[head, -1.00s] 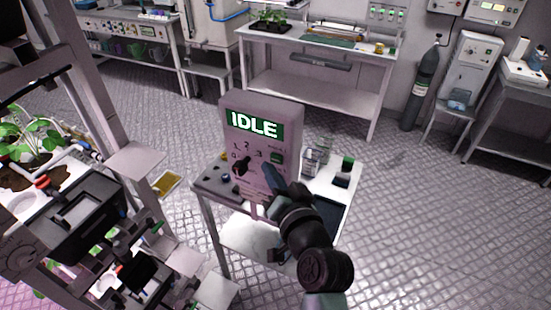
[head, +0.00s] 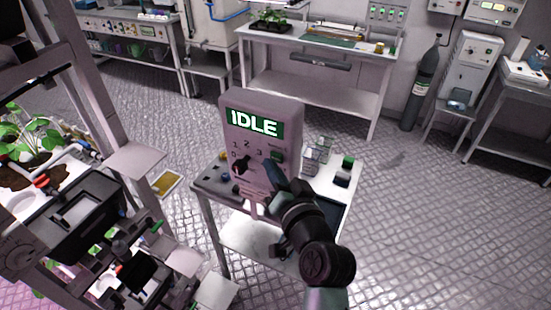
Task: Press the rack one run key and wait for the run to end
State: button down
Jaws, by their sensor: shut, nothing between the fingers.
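The control box (head: 288,118) stands upright on a small table. Its green display (head: 254,123) reads IDLE. Below it are the marks 0, 1, 2 and 3 around a dark selector knob (head: 241,164). My gripper (head: 271,168) is close in front of the panel, just below the green key and right of the knob. I cannot tell whether it touches the panel. The arm hides the lower right of the box.
A rack (head: 95,90) with plants and trays stands close on the left. A yellow tray (head: 167,183) lies low between them. Open floor lies right.

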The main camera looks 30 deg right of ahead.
jog(key=shift+w+d, duration=0.3)
jog(key=shift+d, duration=0.15)
dwell(0.8)
dwell(0.3)
jog(key=shift+s+a, duration=0.55)
jog(key=shift+a, duration=0.15)
jog(key=s+a+p, duration=0.1)
jog(key=a, duration=0.1)
jog(key=s+a+p, duration=0.1)
jog(key=s+a, duration=0.1)
dwell(0.3)
dwell(0.7)
